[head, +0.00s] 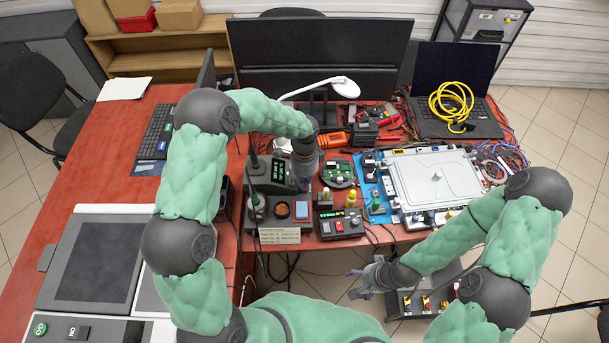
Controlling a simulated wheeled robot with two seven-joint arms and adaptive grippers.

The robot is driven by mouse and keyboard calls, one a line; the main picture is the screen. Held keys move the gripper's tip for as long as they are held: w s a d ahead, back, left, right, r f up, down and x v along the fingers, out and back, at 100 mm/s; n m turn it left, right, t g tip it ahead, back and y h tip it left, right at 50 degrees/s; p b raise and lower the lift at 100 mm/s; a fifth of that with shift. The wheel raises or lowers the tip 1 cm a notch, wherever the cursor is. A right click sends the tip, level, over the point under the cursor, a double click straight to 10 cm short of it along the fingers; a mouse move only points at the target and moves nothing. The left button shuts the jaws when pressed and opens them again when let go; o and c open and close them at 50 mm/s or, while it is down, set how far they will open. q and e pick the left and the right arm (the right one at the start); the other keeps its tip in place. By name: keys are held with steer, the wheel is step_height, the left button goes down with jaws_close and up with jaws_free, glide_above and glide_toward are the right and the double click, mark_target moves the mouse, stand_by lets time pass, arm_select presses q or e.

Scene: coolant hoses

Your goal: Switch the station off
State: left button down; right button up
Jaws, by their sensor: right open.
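The station, a dark box (262,172) with lit green digits on its front, stands on the red table left of centre. Its switch is too small to make out. My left gripper (304,172) points down just right of the station's display; its fingers are hard to make out against the dark items, so I cannot tell whether they are open or touch the station. My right gripper (366,281) is open and empty, low in front of the table's front edge, well away from the station.
A small black unit (341,224) with a red button and green display stands right of the station. A labelled card (280,236) is at the table's front edge. A circuit board (338,173), white lamp (345,87) and large metal case (434,178) crowd the area.

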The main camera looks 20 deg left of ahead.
arm_select(q)
steer(key=shift+s+f, duration=0.1)
steer(key=shift+f, duration=0.5)
